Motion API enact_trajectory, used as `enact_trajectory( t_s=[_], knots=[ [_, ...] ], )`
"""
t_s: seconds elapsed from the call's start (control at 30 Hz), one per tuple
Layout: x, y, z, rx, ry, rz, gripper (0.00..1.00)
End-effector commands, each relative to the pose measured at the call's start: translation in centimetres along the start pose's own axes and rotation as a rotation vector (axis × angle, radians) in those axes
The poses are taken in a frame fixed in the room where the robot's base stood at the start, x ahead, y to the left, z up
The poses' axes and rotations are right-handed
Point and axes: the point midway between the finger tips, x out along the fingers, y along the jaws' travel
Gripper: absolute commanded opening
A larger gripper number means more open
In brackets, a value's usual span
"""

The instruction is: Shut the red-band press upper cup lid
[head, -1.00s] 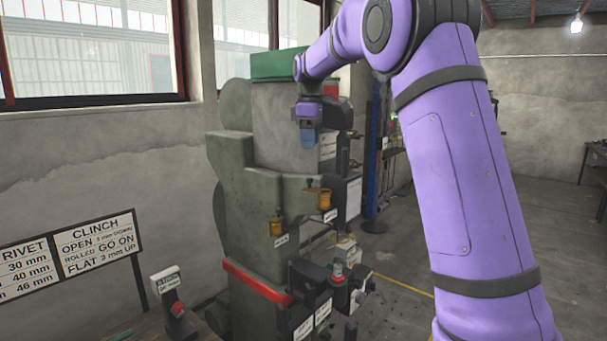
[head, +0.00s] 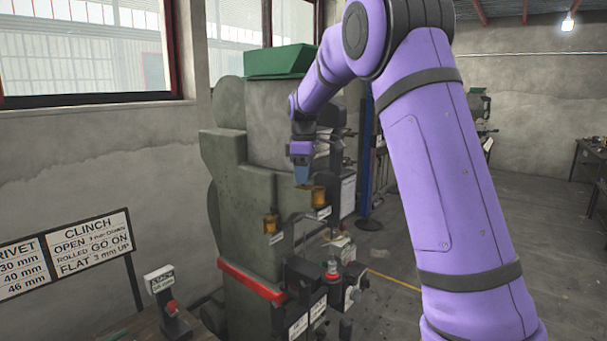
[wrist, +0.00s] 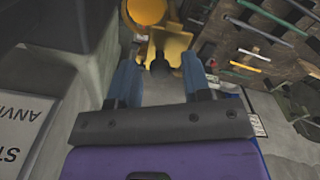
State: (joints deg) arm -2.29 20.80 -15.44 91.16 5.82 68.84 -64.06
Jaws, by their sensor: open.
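The red-band press (head: 262,135) is a tall grey-green machine with a red band (head: 250,282) low on its body. Its upper cup (head: 319,197) is a small amber cup on a ledge; an amber flap beside it looks like its lid, partly hidden by my fingers. A second amber cup (head: 270,222) sits lower left. My gripper (head: 301,178) points down, open, just above and left of the upper cup. In the wrist view a yellow winged piece (wrist: 165,46) lies just beyond my open fingertips (wrist: 160,68), with a round orange piece (wrist: 147,12) behind it. I cannot tell whether they touch.
The press body stands close on the left of my gripper. Below the cups are dark boxes with a red-ringed knob (head: 332,275). A sign (head: 97,243) and a small switch post (head: 165,300) stand at left. Open floor (head: 400,255) lies to the right.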

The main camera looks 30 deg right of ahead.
Motion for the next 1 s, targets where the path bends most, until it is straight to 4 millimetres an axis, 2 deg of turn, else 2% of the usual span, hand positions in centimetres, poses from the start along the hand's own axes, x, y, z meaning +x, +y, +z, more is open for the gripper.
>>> enact_trajectory(
  t_s=[0.03, 0.07, 0.23, 0.63, 1.0],
  knots=[
    [-0.01, 0.0, 0.0, 0.0, 0.0, 0.0, 0.44],
    [-0.01, 0.0, 0.0, 0.0, 0.0, 0.0, 0.4],
    [-0.02, 0.01, 0.0, 0.0, 0.0, 0.0, 0.01],
    [-0.05, 0.17, 0.11, 0.05, 0.0, 0.0, 0.0],
    [-0.07, 0.85, 0.72, 0.316, 0.0, 0.001, 0.0]
  ],
)
